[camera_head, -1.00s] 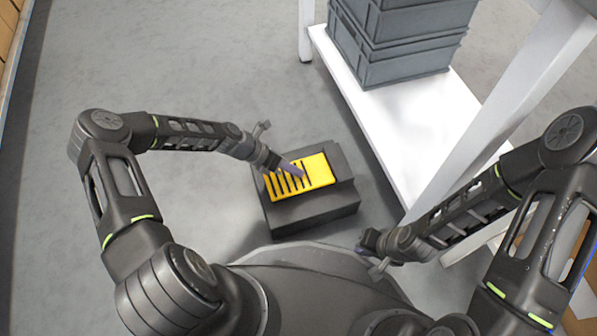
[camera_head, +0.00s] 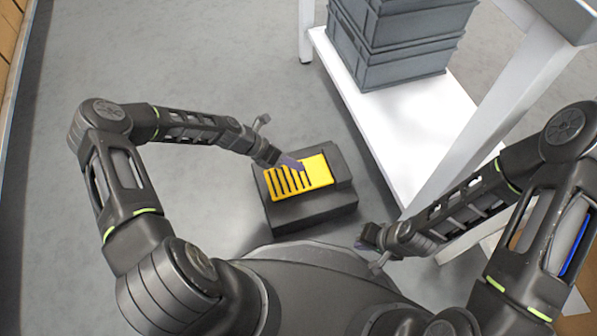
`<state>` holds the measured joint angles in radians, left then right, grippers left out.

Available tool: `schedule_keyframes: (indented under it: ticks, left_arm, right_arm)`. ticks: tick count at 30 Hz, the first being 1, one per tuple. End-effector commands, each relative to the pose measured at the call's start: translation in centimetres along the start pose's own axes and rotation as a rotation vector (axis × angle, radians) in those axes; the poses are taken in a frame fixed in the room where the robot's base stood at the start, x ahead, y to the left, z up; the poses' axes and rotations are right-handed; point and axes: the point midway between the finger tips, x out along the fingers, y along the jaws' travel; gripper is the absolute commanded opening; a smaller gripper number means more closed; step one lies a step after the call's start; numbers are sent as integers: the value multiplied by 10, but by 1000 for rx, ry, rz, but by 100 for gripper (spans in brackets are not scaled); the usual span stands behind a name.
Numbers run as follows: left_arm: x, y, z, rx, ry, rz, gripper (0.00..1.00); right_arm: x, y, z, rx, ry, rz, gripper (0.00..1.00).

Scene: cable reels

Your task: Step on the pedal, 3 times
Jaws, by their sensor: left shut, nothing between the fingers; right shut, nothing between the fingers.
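The pedal is a yellow plate (camera_head: 316,173) with dark slots, set on a dark grey block (camera_head: 313,213) on the floor. My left gripper (camera_head: 296,165) is shut and empty, its tips over the upper middle part of the yellow plate. I cannot tell whether the tips touch the plate or hover just above it. My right gripper (camera_head: 364,240) is shut and empty, low and to the right of the block, in front of my base.
A white table frame with a low shelf (camera_head: 405,120) stands right of the pedal. Stacked grey crates (camera_head: 400,62) sit on that shelf. A white table leg (camera_head: 470,130) rises near my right arm. The grey floor (camera_head: 230,50) left of the pedal is clear.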

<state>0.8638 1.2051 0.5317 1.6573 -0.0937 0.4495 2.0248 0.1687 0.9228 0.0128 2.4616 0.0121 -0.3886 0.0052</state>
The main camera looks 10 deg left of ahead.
Motion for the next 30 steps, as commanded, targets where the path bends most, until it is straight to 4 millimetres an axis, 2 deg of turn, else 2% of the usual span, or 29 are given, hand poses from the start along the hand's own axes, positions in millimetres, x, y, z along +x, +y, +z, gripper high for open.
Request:
schedule_keyframes:
  ticks: [1,6,30]
  left_arm:
    - [-7,-5,5,0,1,0,0]
    - [-15,-11,10,0,1,0,0]
    - [-15,-11,11,0,0,0,0]
  right_arm:
    - [-10,-4,-1,0,0,0,0]
    - [-19,-7,-2,0,0,0,0]
    - [-19,-7,-2,0,0,0,0]
